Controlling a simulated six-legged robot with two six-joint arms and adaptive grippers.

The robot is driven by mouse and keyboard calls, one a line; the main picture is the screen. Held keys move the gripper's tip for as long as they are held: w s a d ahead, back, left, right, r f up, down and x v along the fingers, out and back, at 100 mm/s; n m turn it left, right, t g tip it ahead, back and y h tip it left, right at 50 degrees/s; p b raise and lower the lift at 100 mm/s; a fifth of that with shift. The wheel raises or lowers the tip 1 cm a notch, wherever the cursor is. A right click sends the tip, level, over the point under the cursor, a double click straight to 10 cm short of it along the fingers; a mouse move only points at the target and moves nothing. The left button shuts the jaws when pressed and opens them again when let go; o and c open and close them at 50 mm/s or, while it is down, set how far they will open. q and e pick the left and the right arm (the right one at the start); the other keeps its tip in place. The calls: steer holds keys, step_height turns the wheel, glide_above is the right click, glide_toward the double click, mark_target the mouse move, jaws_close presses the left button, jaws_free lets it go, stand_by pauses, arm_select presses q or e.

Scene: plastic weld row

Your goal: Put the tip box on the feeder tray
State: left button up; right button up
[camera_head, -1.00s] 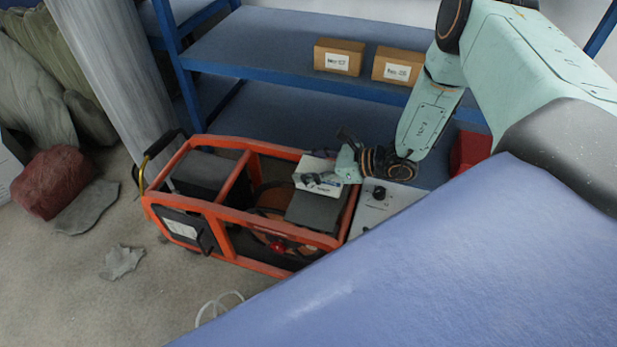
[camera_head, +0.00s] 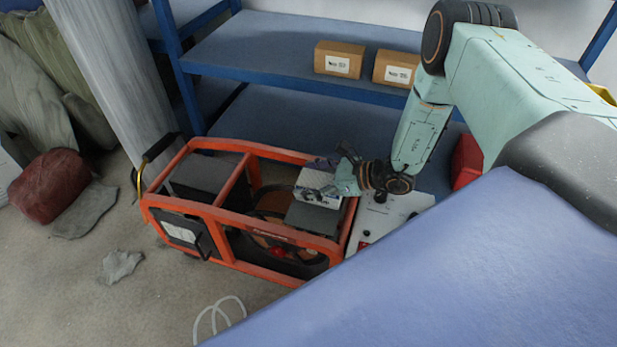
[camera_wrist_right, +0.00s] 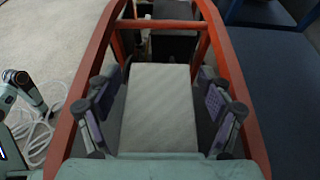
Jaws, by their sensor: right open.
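The tip box is most likely the small pale box (camera_head: 316,182), resting on a dark grey block (camera_head: 314,217) inside an orange frame (camera_head: 230,212). It fills the middle of the right wrist view (camera_wrist_right: 158,108). My right gripper (camera_head: 333,178) is at the box, its fingers open on either side; in the wrist view (camera_wrist_right: 155,92) gaps show between the purple pads and the box sides. The fingers partly cover the box in the head view. No feeder tray can be made out for certain. What looks like my left gripper (camera_wrist_right: 8,97) shows small at the wrist view's left edge.
A light grey control panel (camera_head: 385,215) adjoins the frame's right end. A blue shelf behind holds two cardboard boxes (camera_head: 338,58). A red object (camera_head: 467,160) stands right of the arm. White cable (camera_head: 219,315) and rubble (camera_head: 122,264) lie on the floor.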

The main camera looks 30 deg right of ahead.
steer(key=shift+d+r, duration=0.1)
steer(key=shift+r, duration=0.2)
steer(key=p+v, duration=0.5)
steer(key=v, duration=0.6)
steer(key=shift+s+d, duration=0.2)
steer(key=shift+s, duration=0.1)
steer(key=shift+d+r, duration=0.1)
